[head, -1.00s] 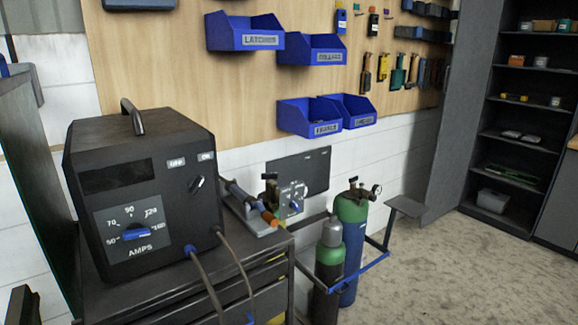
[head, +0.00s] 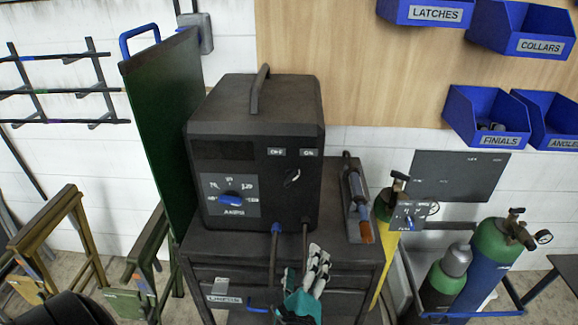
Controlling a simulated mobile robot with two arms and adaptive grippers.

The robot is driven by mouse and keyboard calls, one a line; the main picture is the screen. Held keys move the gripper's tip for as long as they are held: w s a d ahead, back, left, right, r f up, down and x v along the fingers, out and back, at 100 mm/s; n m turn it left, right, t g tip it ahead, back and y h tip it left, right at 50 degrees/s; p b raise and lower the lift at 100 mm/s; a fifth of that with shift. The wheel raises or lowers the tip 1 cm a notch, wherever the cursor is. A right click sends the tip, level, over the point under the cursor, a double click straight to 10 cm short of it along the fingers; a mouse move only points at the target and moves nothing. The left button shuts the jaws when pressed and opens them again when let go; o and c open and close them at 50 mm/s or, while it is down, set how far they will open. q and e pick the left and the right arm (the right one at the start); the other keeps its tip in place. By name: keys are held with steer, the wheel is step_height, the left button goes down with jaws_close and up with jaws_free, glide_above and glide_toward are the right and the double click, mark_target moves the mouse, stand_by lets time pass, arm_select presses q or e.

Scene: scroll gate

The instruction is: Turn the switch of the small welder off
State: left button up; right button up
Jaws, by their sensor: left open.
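The welder (head: 255,108) is a black box with a top handle, standing on a dark cart. Its small black switch (head: 292,177) is on the upper right of the front face, under a left label that seems to read OFF and a right label ON. The switch's light mark appears to tilt up and right, toward ON. A blue amps knob (head: 231,197) sits on the grey dial plate at lower left. My right gripper is out of view.
A torch (head: 357,205) lies on the cart (head: 225,247) to the right. A dark green panel (head: 165,125) stands at left. Gas cylinders (head: 490,255) stand at right. Blue bins (head: 487,115) hang on the wall.

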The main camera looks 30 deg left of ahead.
arm_select(q)
steer(key=y, duration=0.2)
glide_toward(290, 180)
steer(key=shift+n, duration=0.5)
steer(key=b+x, duration=0.6)
steer(key=x, duration=0.3)
steer(key=shift+s, duration=0.1)
steer(key=shift+w+a, duration=0.15)
steer(key=shift+w, duration=0.2)
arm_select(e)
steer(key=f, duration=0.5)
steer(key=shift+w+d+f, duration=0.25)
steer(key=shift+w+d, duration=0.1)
arm_select(q)
steer(key=c, duration=1.2)
